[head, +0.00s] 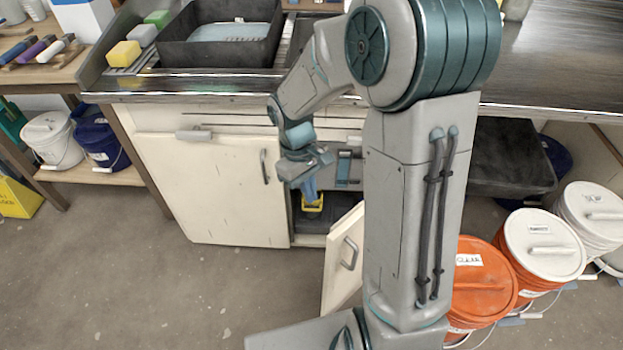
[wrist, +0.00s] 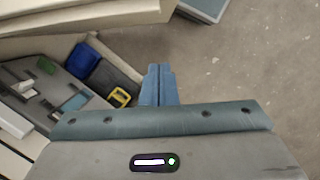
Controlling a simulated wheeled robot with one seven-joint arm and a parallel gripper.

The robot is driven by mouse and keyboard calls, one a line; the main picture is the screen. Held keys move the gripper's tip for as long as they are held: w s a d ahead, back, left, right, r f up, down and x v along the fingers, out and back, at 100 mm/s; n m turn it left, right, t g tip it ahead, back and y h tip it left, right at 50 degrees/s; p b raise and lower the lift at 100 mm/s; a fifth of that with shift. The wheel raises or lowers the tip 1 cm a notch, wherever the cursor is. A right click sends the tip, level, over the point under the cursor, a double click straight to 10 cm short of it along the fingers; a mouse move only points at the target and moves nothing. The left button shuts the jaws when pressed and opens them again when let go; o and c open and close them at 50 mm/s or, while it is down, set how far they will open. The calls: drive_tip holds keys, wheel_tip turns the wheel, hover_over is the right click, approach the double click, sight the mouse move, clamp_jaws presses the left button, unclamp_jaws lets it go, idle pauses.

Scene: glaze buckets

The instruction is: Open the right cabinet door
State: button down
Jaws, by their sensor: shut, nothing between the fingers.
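The right cabinet door (head: 343,260) is cream with a metal bar handle (head: 350,254). It stands swung outward from the cabinet, partly hidden behind my arm in the head view. The cabinet's left door (head: 220,190) is closed, with its own handle (head: 265,166). My gripper (head: 309,191) is at the cabinet opening, between the closed left door and the open right door. In the wrist view my gripper's blue fingers (wrist: 159,84) are together with nothing between them. A cream panel edge (wrist: 80,18) crosses the top of that view.
Inside the cabinet are a yellow object (head: 312,202) and dark containers; a blue bin (wrist: 82,60) shows in the wrist view. Orange buckets (head: 478,280) and white-lidded buckets (head: 543,243) stand at the right. The floor at front left is clear.

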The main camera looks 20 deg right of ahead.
drive_tip(key=s+d+f, duration=0.2)
drive_tip(key=s+f, duration=0.2)
drive_tip(key=shift+s+d+f, duration=0.2)
drive_tip(key=shift+s+f, duration=0.05)
drive_tip(key=shift+s, duration=0.1)
